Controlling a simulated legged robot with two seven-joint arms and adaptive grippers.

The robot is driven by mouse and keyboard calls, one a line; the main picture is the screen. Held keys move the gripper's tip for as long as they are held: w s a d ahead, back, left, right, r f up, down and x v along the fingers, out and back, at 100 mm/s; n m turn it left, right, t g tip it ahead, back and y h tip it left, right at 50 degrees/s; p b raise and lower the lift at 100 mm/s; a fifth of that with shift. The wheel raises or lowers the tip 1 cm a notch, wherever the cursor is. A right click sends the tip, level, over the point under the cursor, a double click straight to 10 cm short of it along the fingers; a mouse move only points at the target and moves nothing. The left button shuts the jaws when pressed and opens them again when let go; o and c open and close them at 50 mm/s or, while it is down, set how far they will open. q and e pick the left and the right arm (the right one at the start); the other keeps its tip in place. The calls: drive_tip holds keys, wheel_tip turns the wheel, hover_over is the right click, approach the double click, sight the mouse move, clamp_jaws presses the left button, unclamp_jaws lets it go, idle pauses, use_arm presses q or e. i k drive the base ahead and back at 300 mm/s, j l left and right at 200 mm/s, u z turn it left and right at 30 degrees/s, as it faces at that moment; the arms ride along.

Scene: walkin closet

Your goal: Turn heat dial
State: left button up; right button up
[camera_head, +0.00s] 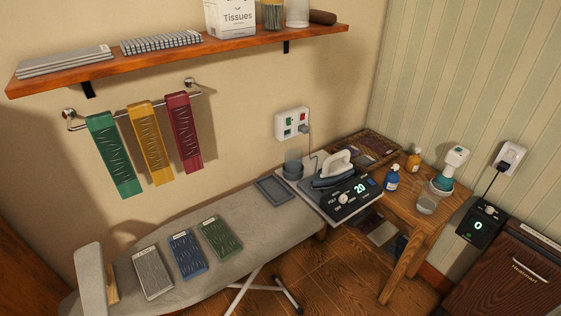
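A white round dial (343,198) sits on the black sloped front panel of the ironing station (330,207). Small white labels surround the dial, too small to read surely. A green "20" glows on the display (360,188) beside it. A white and dark iron (335,170) rests on top of the station. A separate black control box (480,228) at the right shows a "0" and has a small knob (490,210) near its top. Neither of my grippers is in view.
The grey ironing board (240,262) holds several folded cloths and a grey tray (275,190). A wooden table (405,205) to the right carries bottles and a clear cup (427,203). A wall outlet (292,122) is behind the station. A dark wooden cabinet (515,275) stands at right.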

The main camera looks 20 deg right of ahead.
sight(342, 198)
drive_tip(key=z, duration=1.25)
